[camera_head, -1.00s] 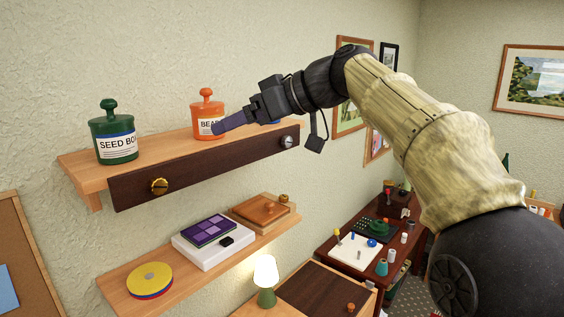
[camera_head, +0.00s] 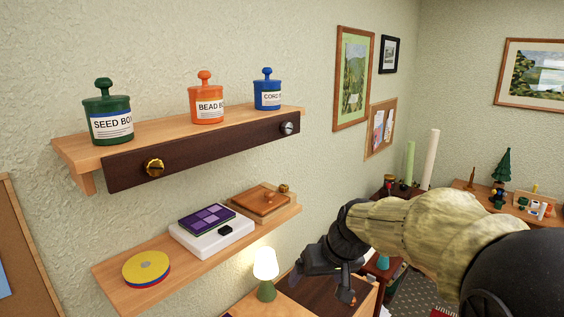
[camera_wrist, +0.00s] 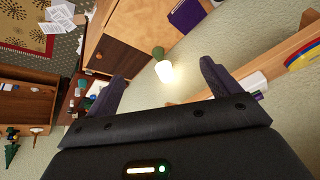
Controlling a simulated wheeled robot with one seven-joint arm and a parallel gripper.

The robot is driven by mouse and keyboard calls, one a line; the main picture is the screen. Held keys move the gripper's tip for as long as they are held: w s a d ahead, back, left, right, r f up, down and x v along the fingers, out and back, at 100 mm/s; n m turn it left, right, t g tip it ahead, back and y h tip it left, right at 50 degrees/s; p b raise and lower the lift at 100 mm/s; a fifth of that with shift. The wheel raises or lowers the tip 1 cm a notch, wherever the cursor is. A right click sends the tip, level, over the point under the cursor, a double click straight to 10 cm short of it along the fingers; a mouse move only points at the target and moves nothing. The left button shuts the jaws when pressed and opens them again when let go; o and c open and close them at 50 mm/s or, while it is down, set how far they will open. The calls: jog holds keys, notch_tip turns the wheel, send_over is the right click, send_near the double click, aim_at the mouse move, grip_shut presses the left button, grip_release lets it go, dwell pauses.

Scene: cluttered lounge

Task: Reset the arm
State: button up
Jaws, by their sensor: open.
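My gripper (camera_head: 318,279) hangs low at the lower middle of the head view, over the dark-topped cabinet and right of the lit lamp. In the wrist view my gripper (camera_wrist: 158,92) has its two dark fingers spread wide with nothing between them. In the head view my arm comes in from the lower right, bent down below the upper shelf. The lamp (camera_head: 265,268) glows below the lower shelf; it also shows beyond the fingers in the wrist view (camera_wrist: 163,70).
The upper shelf (camera_head: 75,152) holds a green seed box (camera_head: 108,115), an orange bead box (camera_head: 206,100) and a blue cord box (camera_head: 267,92). The lower shelf (camera_head: 192,275) holds colored discs (camera_head: 146,267), a white box (camera_head: 212,240) and a wooden box (camera_head: 262,202). Free air lies before the wall.

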jog(key=s+d+f+m+h+b, duration=0.1)
jog(key=s+d+f, duration=0.2)
jog(key=s+f, duration=0.4)
jog(key=s+d+f+m+g+h+b, duration=0.1)
jog(key=s+d+f+h, duration=0.1)
jog(key=s+d+f, duration=0.2)
jog(key=s+f, duration=0.3)
jog(key=f, duration=0.1)
jog(key=shift+d+f+m+g, duration=0.2)
jog(key=shift+d+m+g, duration=0.05)
jog(key=shift+m+g, duration=0.05)
jog(key=shift+s, duration=0.1)
